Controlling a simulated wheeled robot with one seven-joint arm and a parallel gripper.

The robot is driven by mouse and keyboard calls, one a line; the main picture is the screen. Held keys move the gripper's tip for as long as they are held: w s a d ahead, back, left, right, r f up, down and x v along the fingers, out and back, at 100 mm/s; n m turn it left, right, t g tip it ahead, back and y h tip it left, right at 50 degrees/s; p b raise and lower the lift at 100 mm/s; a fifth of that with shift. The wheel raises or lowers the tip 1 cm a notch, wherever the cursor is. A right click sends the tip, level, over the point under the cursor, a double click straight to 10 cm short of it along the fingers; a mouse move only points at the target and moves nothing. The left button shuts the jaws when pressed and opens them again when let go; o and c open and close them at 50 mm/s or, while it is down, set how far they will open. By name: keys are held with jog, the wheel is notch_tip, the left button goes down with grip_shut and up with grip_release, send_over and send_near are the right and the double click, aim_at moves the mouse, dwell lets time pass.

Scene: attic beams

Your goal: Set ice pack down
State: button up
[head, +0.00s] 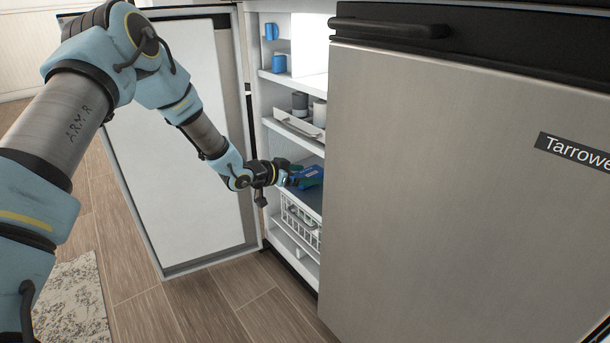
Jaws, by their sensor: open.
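A blue pack (311,176), which looks like the ice pack, is inside the open fridge at a dark-topped shelf (306,197). I cannot tell whether its whole underside rests on the shelf. My gripper (289,180) reaches in from the left and is at the pack's left end, with its jaws open. The fingertips are small and partly hidden against the blue and green colours there, so I cannot tell whether they touch the pack. The right part of the shelf is hidden behind the closed steel door.
A white wire basket (300,222) is below the shelf. A white tray (300,128) and grey containers (300,104) stand above. Blue items (279,64) are higher up.

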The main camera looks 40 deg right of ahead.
jog(key=shift+r, duration=0.1)
jog(key=shift+w+a+r, duration=0.1)
jog(key=shift+a+r, duration=0.1)
jog(key=shift+a, duration=0.05)
jog(key=p+v, duration=0.4)
jog(key=v, duration=0.7)
jog(key=shift+a, duration=0.25)
